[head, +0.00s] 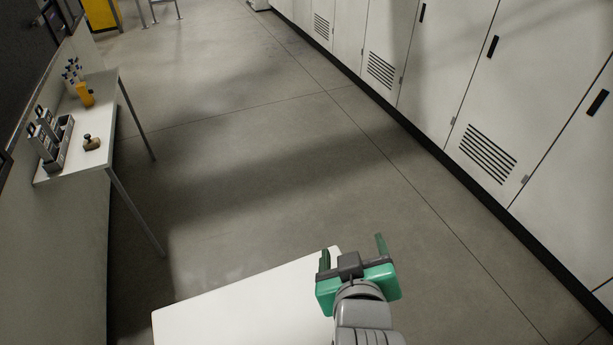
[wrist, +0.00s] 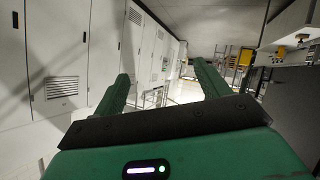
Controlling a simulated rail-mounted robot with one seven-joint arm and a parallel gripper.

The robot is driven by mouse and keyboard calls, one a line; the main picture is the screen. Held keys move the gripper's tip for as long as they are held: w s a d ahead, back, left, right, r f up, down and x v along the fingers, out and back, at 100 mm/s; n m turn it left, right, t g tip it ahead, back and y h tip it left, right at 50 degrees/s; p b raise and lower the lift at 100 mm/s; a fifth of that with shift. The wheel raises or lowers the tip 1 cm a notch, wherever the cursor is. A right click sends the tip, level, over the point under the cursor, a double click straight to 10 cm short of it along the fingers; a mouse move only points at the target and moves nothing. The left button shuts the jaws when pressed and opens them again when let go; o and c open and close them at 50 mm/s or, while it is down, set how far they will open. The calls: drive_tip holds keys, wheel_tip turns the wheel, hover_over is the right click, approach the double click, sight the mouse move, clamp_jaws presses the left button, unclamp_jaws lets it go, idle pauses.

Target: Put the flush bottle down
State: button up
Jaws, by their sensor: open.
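My gripper (head: 353,250) is at the bottom of the head view, above the floor and beside a white surface. It also shows in the wrist view (wrist: 160,76), with its green fingers apart and nothing between them. I cannot make out a flush bottle for certain. A grey rack (head: 62,145) with several upright dark and pale containers stands on the side table (head: 110,98) at the left, far from my gripper. Whether one of these is the flush bottle is too small to tell.
An orange cup (head: 85,95) with blue-tipped tools and a brown stamp-like object (head: 91,143) stand on the side table. The white flat surface (head: 240,305) at the bottom is bare where visible. White cabinets (head: 470,90) line the right. The floor between is clear.

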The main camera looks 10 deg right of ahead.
drive_tip(key=a+r+t+y, duration=0.1)
drive_tip(key=a+r+t, duration=0.25)
drive_tip(key=r, duration=0.65)
drive_tip(key=a+r+t, duration=0.3)
drive_tip(key=a+r, duration=0.1)
drive_tip(key=r, duration=0.6)
drive_tip(key=s+a+r+t+y, duration=0.1)
drive_tip(key=s+a+r+t, duration=0.2)
drive_tip(key=r, duration=0.4)
drive_tip(key=s+a+r+m+t+y, duration=0.1)
drive_tip(key=s+a+r+t, duration=0.2)
drive_tip(key=r, duration=0.4)
drive_tip(key=shift+s, duration=0.9)
